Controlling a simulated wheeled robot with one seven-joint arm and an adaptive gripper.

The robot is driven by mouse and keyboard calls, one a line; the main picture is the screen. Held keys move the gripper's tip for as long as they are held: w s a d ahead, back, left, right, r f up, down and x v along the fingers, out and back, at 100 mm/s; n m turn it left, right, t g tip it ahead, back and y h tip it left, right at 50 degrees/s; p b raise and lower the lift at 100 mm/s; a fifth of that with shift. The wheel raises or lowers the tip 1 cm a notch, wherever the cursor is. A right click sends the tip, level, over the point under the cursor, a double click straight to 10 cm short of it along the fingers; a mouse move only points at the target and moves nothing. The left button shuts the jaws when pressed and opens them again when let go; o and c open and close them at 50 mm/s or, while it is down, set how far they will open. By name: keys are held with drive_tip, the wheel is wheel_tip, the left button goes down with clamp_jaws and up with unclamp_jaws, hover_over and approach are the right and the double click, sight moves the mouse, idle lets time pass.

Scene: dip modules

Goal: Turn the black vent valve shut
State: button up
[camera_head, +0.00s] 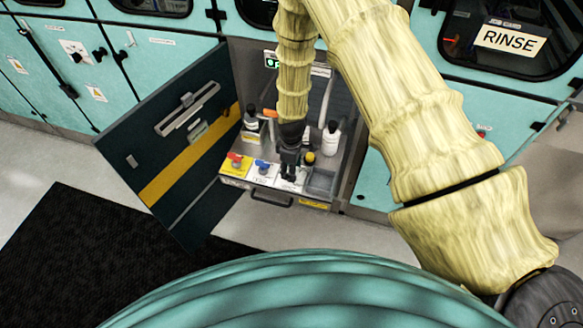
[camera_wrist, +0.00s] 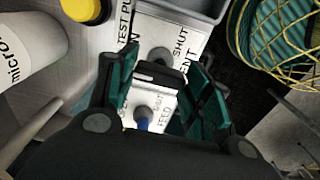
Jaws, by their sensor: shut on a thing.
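The black vent valve (camera_wrist: 158,73) sits on a white panel marked SHUT beside its handle. In the wrist view its black handle lies between the teal fingers of my gripper (camera_wrist: 160,84), which is shut on it. In the head view my gripper (camera_head: 289,168) reaches down onto the right part of the valve row and mostly hides the black valve. The blue feed valve (camera_head: 262,165) is just left of it and also shows in the wrist view (camera_wrist: 143,122). The red valve (camera_head: 235,158) on a yellow plate is farther left.
The valves are on a pulled-out tray with a front handle (camera_head: 270,199). White bottles (camera_head: 331,140) and a yellow-capped item (camera_head: 309,158) stand close behind and right of my gripper. The dark cabinet door (camera_head: 170,150) stands open at left. A grey bin (camera_head: 321,181) is at right.

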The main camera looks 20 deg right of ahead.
drive_tip(key=shift+m, duration=0.3)
drive_tip(key=m+b, duration=0.2)
drive_tip(key=shift+f+m, duration=0.1)
drive_tip(key=shift+m, duration=0.3)
drive_tip(key=m+b, duration=0.2)
drive_tip(key=m, duration=0.3)
drive_tip(key=shift+b, duration=0.35)
drive_tip(key=m+b, duration=0.1)
drive_tip(key=m, duration=0.4)
drive_tip(key=shift+m+b, duration=0.4)
drive_tip(key=shift+m, duration=1.8)
drive_tip(key=o, duration=1)
